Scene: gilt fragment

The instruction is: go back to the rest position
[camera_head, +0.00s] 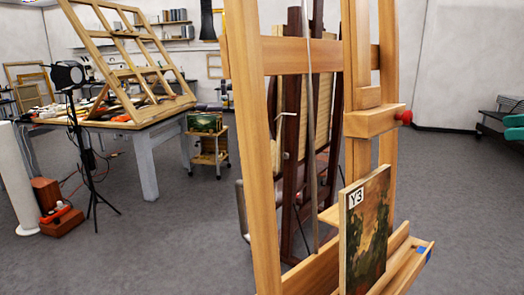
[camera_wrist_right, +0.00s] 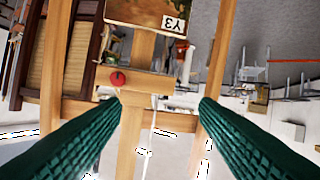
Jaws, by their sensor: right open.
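My right gripper (camera_wrist_right: 160,101) is open in the right wrist view, its two green textured fingers wide apart with nothing held between them. Beyond the gap is the wooden upright of the easel. Green finger parts of this gripper (camera_head: 511,127) also show at the right edge of the head view, cut off by the frame. My left gripper is out of view.
A wooden easel (camera_head: 256,150) stands close in front, with a painting labelled Y3 (camera_head: 367,235) on its ledge. It has a red knob (camera_head: 405,117). A worktable (camera_head: 150,125) and a black tripod (camera_head: 82,150) stand left. Grey floor is clear right.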

